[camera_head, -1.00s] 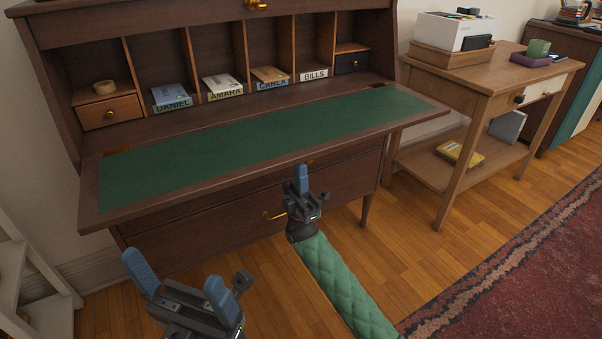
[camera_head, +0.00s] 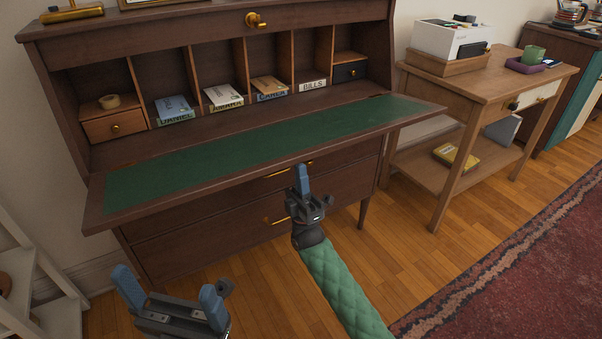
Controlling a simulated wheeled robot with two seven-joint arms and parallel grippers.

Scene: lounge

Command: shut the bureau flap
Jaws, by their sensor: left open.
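The bureau flap (camera_head: 240,154) is folded down, roughly level, with a green inlaid panel facing up and a brown wooden rim. It juts out from the dark wooden bureau (camera_head: 215,30). My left gripper (camera_head: 168,284) is open and empty, low in front of the flap's left part and apart from it in the picture. My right gripper (camera_head: 303,182) is just below the flap's front edge, near its middle, with one blue finger pointing up. Its other finger is hidden, and I cannot tell whether it touches the flap. The flap's underside is hidden.
Labelled pigeonholes hold stacks of letters, including one marked DANIEL (camera_head: 173,109). A roll of tape (camera_head: 109,102) sits on a small drawer at left. A wooden side table (camera_head: 490,80) stands at right. A white shelf (camera_head: 40,290) stands at lower left. The flap's top is clear.

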